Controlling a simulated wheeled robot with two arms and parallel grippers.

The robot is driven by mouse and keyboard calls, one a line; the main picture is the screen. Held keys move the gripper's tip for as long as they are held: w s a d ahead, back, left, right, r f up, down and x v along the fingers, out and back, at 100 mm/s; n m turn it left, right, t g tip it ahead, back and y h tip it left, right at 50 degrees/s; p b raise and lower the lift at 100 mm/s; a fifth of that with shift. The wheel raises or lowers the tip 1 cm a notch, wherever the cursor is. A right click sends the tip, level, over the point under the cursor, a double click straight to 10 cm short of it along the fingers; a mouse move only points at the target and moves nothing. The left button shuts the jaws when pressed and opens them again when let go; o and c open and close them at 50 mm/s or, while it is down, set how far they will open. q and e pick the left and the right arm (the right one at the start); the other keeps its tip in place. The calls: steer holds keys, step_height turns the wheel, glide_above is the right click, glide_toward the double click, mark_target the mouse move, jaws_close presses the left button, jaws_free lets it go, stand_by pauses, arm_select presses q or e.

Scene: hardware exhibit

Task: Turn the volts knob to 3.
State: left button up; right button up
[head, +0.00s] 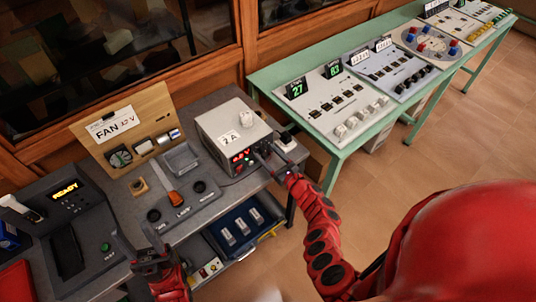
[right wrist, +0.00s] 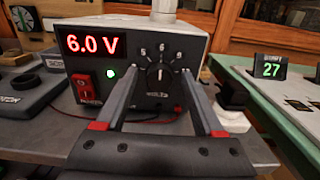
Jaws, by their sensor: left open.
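The grey power supply box (head: 235,130) stands on the grey bench in the head view. In the right wrist view its red display (right wrist: 92,43) reads 6.0 V. The black volts knob (right wrist: 160,76), with a white pointer mark and numbers around it, is right of the display. My right gripper (head: 272,161) is at the box's front. Its two fingers (right wrist: 163,75) stand apart on either side of the knob, with visible gaps; I cannot tell whether they touch it. My left gripper (head: 148,257) is open and empty at the lower left, away from the box.
A red power switch (right wrist: 86,88) and a lit green lamp (right wrist: 110,73) are left of the knob. A blue drawer (head: 245,230) is below. A green table (head: 345,150) stands right.

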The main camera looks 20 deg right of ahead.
jaws_close()
steer(key=shift+f, duration=0.1)
steer(key=shift+f+n+b, duration=0.1)
steer(key=shift+n+b, duration=0.6)
steer(key=shift+b, duration=0.2)
steer(key=n+b, duration=0.4)
steer(key=b, duration=0.1)
steer(key=n+b, duration=0.4)
steer(key=b, duration=0.2)
steer(key=n+b, duration=0.4)
steer(key=b, duration=0.2)
steer(key=shift+a+f+n, duration=0.2)
steer(key=shift+a+n, duration=0.05)
steer(key=shift+n, duration=0.15)
steer(key=shift+r+n+b, duration=0.15)
steer(key=shift+n+b, duration=0.75)
steer(key=shift+b, duration=0.5)
